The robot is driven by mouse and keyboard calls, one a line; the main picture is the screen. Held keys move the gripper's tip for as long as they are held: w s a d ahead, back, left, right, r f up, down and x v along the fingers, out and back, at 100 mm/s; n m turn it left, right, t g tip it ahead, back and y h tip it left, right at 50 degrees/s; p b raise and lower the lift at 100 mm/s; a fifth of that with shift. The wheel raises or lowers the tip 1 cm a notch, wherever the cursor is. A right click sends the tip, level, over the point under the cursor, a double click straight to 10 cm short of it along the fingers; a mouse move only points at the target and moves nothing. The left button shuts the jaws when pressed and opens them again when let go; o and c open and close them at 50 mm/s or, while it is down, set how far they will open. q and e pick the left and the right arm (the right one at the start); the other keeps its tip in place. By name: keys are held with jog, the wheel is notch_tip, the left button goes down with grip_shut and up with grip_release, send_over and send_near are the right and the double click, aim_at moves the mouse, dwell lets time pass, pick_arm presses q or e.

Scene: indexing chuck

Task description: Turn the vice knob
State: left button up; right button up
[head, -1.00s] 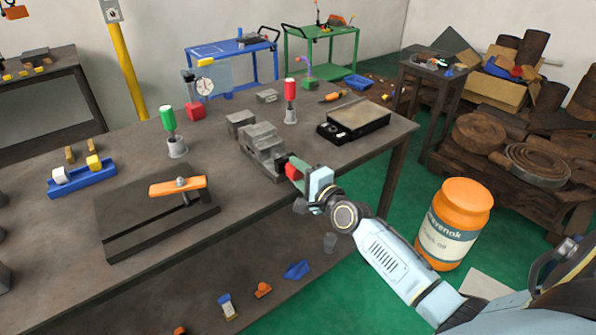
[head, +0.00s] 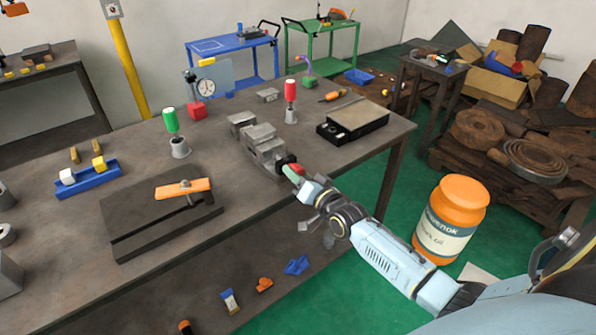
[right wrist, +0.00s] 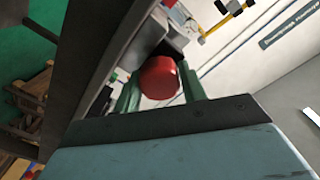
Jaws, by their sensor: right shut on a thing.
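The grey metal vice (head: 264,148) stands near the front edge of the workbench (head: 75,225), its screw end facing my right arm. The red vice knob (head: 298,168) is at that end and is partly covered by my right gripper (head: 293,170). In the right wrist view the red knob (right wrist: 159,77) sits between the two green fingers of my right gripper (right wrist: 160,88), which is shut on it. My left gripper is not in view.
A black plate (head: 135,220) with an orange bar lies to the left. An orange jar (head: 450,215) stands to the right of my arm.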

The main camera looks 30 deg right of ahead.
jog(key=n+p, duration=0.1)
jog(key=n, duration=0.2)
jog(key=shift+n, duration=0.4)
jog(key=n+p, duration=0.1)
jog(key=n, duration=0.6)
jog(key=shift+f, duration=0.1)
jog(key=n, duration=0.3)
jog(key=shift+n, duration=0.4)
jog(key=n, duration=0.3)
jog(key=shift+n+t+b, duration=0.3)
jog(key=shift+n, duration=0.1)
jog(key=n+b, duration=0.1)
jog(key=n, duration=0.2)
jog(key=shift+n, duration=0.4)
jog(key=n+b, duration=0.1)
jog(key=n, duration=0.3)
jog(key=shift+n+y, duration=0.3)
jog(key=shift+n+b, duration=0.7)
jog(key=shift+n, duration=0.9)
